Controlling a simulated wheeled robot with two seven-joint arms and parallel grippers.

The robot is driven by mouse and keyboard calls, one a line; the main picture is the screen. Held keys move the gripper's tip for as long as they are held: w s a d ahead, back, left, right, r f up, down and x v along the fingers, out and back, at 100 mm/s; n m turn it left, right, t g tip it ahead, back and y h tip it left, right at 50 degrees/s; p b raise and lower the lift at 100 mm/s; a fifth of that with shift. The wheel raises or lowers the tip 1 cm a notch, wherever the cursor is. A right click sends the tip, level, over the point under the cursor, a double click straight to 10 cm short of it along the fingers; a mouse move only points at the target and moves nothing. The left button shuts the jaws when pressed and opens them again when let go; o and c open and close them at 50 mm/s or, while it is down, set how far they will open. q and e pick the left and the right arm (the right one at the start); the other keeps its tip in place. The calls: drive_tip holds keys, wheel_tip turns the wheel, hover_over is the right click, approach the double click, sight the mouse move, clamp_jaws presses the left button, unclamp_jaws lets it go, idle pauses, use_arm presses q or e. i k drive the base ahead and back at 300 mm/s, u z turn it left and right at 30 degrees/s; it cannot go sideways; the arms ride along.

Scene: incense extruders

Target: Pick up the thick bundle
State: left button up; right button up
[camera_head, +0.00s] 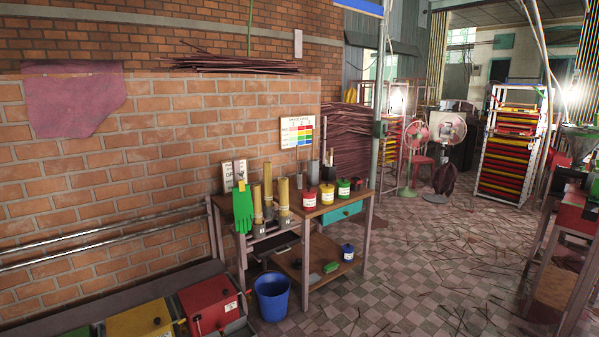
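Several tan upright bundles stand in grey holders on a small wooden bench by the brick wall. The left one (257,203), the taller middle one (268,184) and the right one (284,195) are close together, and I cannot tell for certain which is the thick bundle. A loose pile of dark thin sticks (235,64) also lies on top of the low brick wall. Neither of my grippers is in view.
Red (309,199), yellow (327,194) and green (343,188) canisters stand on the bench to the right. A green glove (243,209) hangs at its left. A blue bucket (272,297) and red box (209,304) are in front. The checkered floor (400,280) at right has scattered sticks.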

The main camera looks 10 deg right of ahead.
sight(283, 182)
drive_tip(key=z, duration=0.55)
drive_tip(key=i, duration=1.8)
drive_tip(key=u, duration=0.8)
drive_tip(key=i, duration=0.45)
drive_tip(key=u, duration=1.55)
